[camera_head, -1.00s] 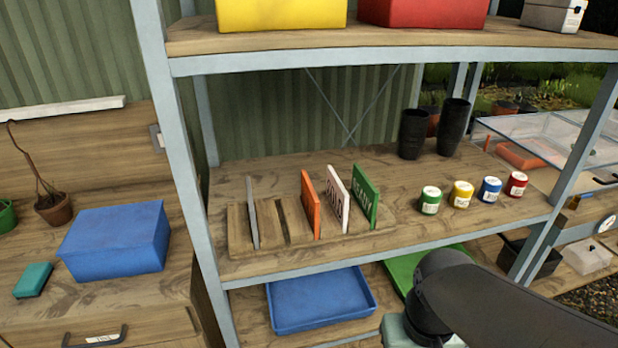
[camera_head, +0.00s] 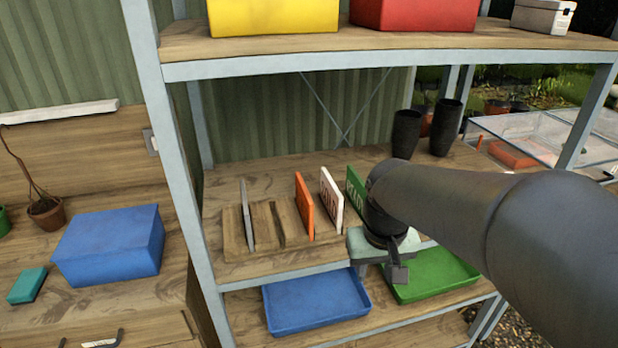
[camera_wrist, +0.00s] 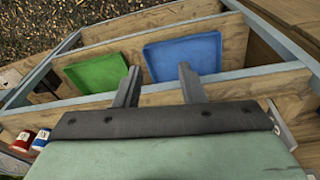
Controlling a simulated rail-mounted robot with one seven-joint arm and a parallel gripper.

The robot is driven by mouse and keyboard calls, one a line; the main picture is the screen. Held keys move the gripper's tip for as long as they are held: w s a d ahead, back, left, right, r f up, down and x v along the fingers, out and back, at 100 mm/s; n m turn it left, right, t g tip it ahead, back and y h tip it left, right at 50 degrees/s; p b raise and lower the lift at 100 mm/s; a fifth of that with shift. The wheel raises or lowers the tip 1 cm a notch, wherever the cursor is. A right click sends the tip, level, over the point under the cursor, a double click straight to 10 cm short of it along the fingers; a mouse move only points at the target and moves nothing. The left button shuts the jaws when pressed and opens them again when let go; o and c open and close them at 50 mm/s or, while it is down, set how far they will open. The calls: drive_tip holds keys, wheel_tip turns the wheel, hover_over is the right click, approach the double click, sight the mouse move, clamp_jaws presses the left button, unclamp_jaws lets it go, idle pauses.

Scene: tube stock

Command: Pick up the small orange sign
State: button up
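The small orange sign (camera_head: 304,205) stands upright in a slotted wooden rack (camera_head: 262,238) on the middle shelf. A white sign (camera_head: 331,198) and a green sign (camera_head: 355,192) stand to its right, and a grey panel (camera_head: 247,215) to its left. The green sign is partly hidden by my arm. My gripper is in front of the shelf, to the right of the orange sign and apart from it. In the wrist view my gripper (camera_wrist: 158,84) has its two fingers spread with nothing between them. The orange sign does not show there.
A blue tray (camera_head: 316,302) and a green tray (camera_head: 432,275) lie on the lower shelf. Black pots (camera_head: 405,134) stand at the back right of the middle shelf. Red (camera_wrist: 22,140) and blue-lidded cans show in the wrist view. Yellow (camera_head: 273,16) and red boxes sit above.

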sight(303, 196)
drive_tip(key=w+a+r, duration=0.2)
drive_tip(key=w+a, duration=0.2)
drive_tip(key=w, duration=0.3)
drive_tip(key=w+a+r+n+t+y, duration=0.1)
drive_tip(key=w+a+r, duration=0.2)
drive_tip(key=w, duration=0.4)
drive_tip(key=w+a+r+t+p, duration=0.1)
drive_tip(key=w+a+r, duration=0.1)
drive_tip(key=w+a, duration=0.4)
drive_tip(key=shift+w+a+r+n, duration=0.1)
drive_tip(key=shift+w+r+n, duration=0.1)
drive_tip(key=shift+w+n, duration=0.4)
drive_tip(key=w+f, duration=0.2)
drive_tip(key=f, duration=0.1)
drive_tip(key=w+a+f+p, duration=0.1)
drive_tip(key=shift+w+a+f, duration=0.1)
drive_tip(key=shift+f, duration=0.3)
drive_tip(key=shift+t+y, duration=0.3)
drive_tip(key=shift+d+p+x, duration=0.2)
drive_tip(key=shift+p+x, duration=0.3)
drive_tip(key=shift+x, duration=1.1)
drive_tip(key=shift+d+p+x, duration=0.2)
drive_tip(key=shift+p+x, duration=0.25)
drive_tip(key=shift+x, duration=1.1)
drive_tip(key=shift+a+f, duration=0.1)
drive_tip(key=shift+f+b, duration=0.25)
drive_tip(key=shift+b, duration=0.1)
drive_tip(key=shift+c, duration=0.3)
clamp_jaws()
